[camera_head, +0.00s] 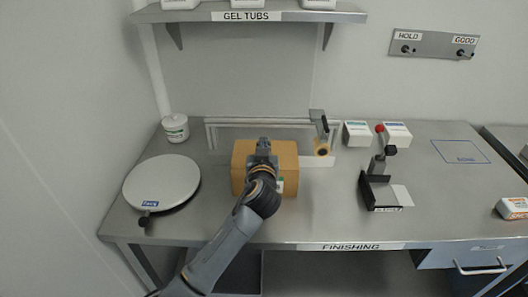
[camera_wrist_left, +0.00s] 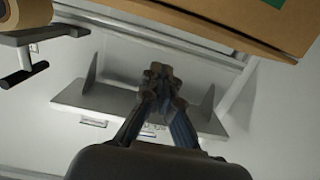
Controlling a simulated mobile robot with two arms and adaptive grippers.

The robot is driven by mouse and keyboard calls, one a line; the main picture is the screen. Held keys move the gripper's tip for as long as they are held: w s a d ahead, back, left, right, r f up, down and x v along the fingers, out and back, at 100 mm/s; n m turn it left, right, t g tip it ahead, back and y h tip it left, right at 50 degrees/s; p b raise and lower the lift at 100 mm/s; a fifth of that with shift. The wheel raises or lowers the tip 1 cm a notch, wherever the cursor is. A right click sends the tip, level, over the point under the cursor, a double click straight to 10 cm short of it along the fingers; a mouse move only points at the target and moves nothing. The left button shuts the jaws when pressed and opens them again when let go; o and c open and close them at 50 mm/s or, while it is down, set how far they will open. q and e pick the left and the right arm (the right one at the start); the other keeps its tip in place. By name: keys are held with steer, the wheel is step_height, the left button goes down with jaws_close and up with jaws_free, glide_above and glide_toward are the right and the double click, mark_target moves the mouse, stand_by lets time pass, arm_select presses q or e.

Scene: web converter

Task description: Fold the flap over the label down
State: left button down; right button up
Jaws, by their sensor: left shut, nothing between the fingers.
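A brown cardboard box (camera_head: 287,160) stands on the steel table. A small white and green label (camera_head: 280,185) shows at its lower front right, partly behind my left wrist. I cannot make out a separate flap; my left arm covers the middle of the box. My left gripper (camera_head: 263,146) is in front of or over the box's middle, and I cannot tell if it touches. In the left wrist view its fingers (camera_wrist_left: 160,76) are shut and empty. The box (camera_wrist_left: 225,22) crosses the top of that view, with a green patch at the corner. My right gripper is not in view.
A round turntable (camera_head: 162,180) and a white tub (camera_head: 175,128) stand left of the box. A tape roll (camera_head: 322,149) on a bracket is at the back right. A red-knobbed fixture (camera_head: 378,178) stands farther right.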

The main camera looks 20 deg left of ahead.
arm_select(q)
steer(key=shift+f, duration=1.9)
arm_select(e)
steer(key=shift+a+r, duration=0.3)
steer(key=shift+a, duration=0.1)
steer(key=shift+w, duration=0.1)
arm_select(q)
steer(key=shift+w+g+p, duration=0.1)
steer(key=shift+g+p, duration=0.3)
steer(key=shift+p, duration=0.8)
steer(key=shift+f+g+h+p, duration=0.3)
steer(key=shift+f+g+p, duration=0.1)
steer(key=shift+f, duration=0.4)
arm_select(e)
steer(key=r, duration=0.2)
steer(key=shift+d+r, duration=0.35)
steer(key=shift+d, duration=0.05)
